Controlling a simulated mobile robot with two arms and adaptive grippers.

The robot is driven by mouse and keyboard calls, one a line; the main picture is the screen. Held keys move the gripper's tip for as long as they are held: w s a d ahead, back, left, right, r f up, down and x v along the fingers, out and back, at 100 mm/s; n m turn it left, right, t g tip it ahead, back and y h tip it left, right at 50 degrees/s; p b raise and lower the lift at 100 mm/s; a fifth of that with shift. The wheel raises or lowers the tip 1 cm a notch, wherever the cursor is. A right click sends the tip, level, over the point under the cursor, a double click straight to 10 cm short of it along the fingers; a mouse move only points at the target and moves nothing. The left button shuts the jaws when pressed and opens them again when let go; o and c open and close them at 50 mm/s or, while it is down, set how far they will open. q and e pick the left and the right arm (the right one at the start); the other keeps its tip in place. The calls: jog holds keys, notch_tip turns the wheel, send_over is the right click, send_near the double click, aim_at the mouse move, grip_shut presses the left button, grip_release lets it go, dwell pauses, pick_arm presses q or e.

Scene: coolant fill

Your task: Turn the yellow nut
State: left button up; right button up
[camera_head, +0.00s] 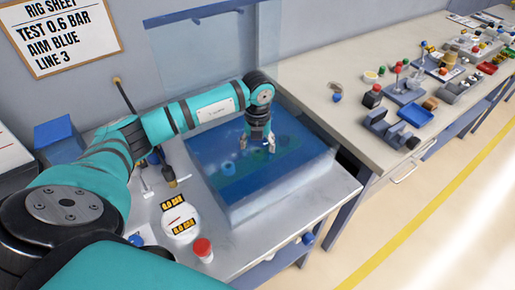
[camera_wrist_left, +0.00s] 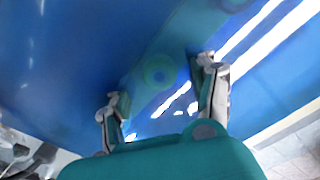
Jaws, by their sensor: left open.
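No plainly yellow nut shows. In the left wrist view a round greenish piece (camera_wrist_left: 158,72) with a ring shape lies under the blue surface, between and a little beyond my fingertips. Its true colour is tinted by the blue, so I cannot tell whether it is the nut. My left gripper (camera_head: 257,146) points down over the blue-filled tank (camera_head: 248,210). It is open and empty, with its two fingers apart in the left wrist view (camera_wrist_left: 160,82). I cannot tell how deep the fingertips are. My right gripper is not in view.
A white gauge (camera_head: 180,220) reading 0.0 BAR and a red-capped container (camera_head: 203,249) stand on the bench left of the tank. A clear panel rises behind it. The right bench (camera_head: 330,110) carries a blue tray (camera_head: 415,115) and several small parts.

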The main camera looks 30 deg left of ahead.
pick_arm(q)
jog(key=shift+f, duration=0.65)
jog(key=c, duration=1.1)
jog(key=shift+c, duration=0.2)
